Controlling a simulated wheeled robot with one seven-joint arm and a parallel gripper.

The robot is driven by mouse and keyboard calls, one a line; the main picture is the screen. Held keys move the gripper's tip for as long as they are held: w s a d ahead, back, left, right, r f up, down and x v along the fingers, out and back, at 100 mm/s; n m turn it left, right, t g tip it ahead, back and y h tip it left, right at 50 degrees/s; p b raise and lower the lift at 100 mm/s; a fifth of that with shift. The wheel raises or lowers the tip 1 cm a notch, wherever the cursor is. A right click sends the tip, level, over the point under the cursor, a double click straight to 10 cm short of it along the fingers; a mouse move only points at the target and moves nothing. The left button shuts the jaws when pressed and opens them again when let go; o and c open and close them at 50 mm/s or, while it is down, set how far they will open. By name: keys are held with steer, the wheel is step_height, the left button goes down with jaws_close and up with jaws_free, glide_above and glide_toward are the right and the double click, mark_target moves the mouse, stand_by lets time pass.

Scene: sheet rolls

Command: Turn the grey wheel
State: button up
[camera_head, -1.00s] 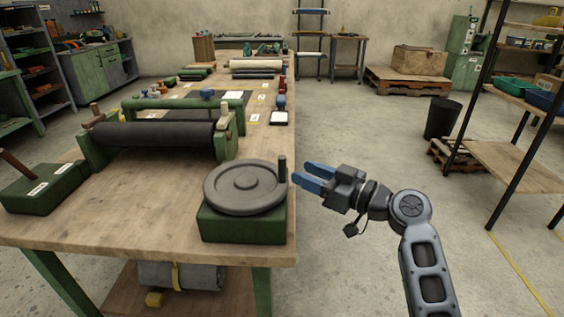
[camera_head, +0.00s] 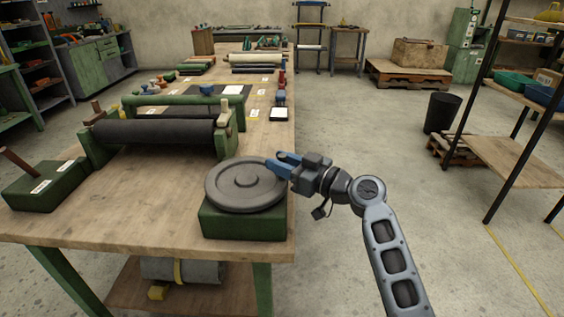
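The grey wheel (camera_head: 232,187) is a flat round disc with a raised hub. It lies level on a green block (camera_head: 243,223) at the front right corner of the workbench. My gripper (camera_head: 274,160) has its blue fingers at the wheel's right rim, where the upright handle stands. The fingers hide the handle, and I cannot tell whether they are closed on it or still apart around it.
The wooden workbench (camera_head: 150,222) also bears a dark roller (camera_head: 155,132) in a green frame and a green block with a lever (camera_head: 45,187) at the left. Open floor lies right of the bench, with a black bin (camera_head: 442,113) and a shelf (camera_head: 515,158) beyond.

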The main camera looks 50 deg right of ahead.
jaws_close()
steer(key=shift+d+f+y+b, duration=0.15)
steer(key=shift+y+b, duration=0.15)
steer(key=shift+b, duration=0.3)
